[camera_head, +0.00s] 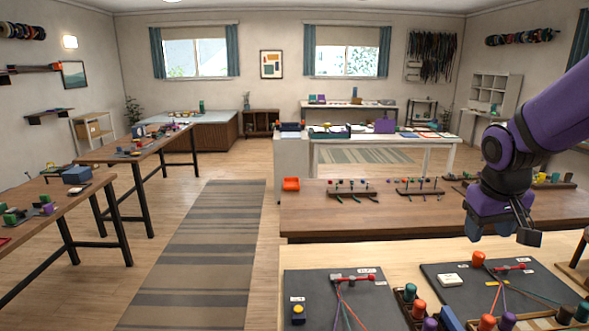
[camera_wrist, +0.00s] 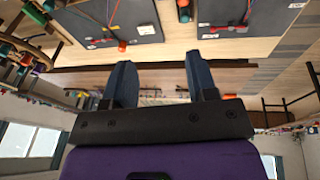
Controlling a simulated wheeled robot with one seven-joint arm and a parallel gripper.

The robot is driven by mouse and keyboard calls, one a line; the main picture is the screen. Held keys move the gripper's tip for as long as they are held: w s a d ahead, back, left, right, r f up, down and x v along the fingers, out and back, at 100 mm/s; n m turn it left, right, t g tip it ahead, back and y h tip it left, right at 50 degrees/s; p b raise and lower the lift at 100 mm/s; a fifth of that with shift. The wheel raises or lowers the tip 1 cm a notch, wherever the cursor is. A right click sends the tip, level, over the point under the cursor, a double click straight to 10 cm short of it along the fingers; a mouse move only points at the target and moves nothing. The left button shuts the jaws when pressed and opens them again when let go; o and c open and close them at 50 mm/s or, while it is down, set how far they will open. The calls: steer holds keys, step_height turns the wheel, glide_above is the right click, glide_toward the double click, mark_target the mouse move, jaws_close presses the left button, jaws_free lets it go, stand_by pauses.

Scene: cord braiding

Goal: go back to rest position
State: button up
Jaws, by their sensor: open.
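My purple arm comes in from the right in the head view, and my gripper (camera_head: 503,232) hangs above the far edge of the light wooden table (camera_head: 405,252). In the wrist view, which looks upside down, my gripper (camera_wrist: 160,72) shows two dark fingers spread apart with nothing between them. The left dark board (camera_head: 315,288) and the right dark board (camera_head: 450,270) lie on the table below. Coloured cords (camera_head: 345,305) run from a red peg bar on the left board. Cords also fan out on the right board. My gripper touches none of them.
Several coloured spools (camera_head: 418,308) stand at the table's front edge. A brown table (camera_head: 400,222) with peg racks stands behind. The striped rug aisle (camera_head: 200,255) on the left is clear.

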steer(key=s+a+r+t+y, duration=0.1)
steer(key=s+a+r, duration=0.2)
steer(key=s+r, duration=0.2)
steer(key=s+a+r+t, duration=0.1)
steer(key=s+a+r, duration=0.2)
steer(key=s, duration=0.9)
steer(key=shift+r+t+y, duration=0.4)
steer(key=shift+r, duration=0.45)
